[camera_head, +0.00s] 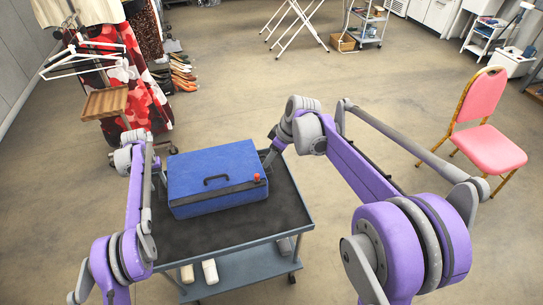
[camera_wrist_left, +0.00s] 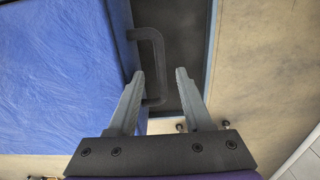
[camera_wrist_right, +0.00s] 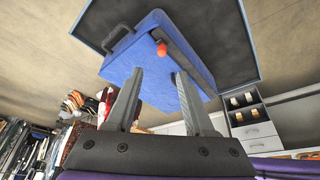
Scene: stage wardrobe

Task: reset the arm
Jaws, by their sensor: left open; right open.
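A closed blue suitcase (camera_head: 212,170) lies on the dark top of a cart (camera_head: 285,215), with a dark handle (camera_head: 216,180) and a small red-orange knob (camera_head: 257,177) on it. My left gripper (camera_head: 161,182) is at the suitcase's left side. In the left wrist view its open fingers (camera_wrist_left: 159,73) are beside a dark side handle (camera_wrist_left: 152,60), which partly passes behind the left finger; contact cannot be told. My right gripper (camera_head: 268,160) is at the suitcase's right side. In the right wrist view its fingers (camera_wrist_right: 159,73) are open, with the suitcase (camera_wrist_right: 180,97) behind them. Neither gripper holds anything.
Light-coloured items (camera_head: 210,271) sit on the cart's lower shelf. A clothes rack with hangers (camera_head: 80,60) and a red patterned garment (camera_head: 145,95) stand at the back left. A pink chair (camera_head: 482,120) stands at the right. The floor behind the cart is mostly clear.

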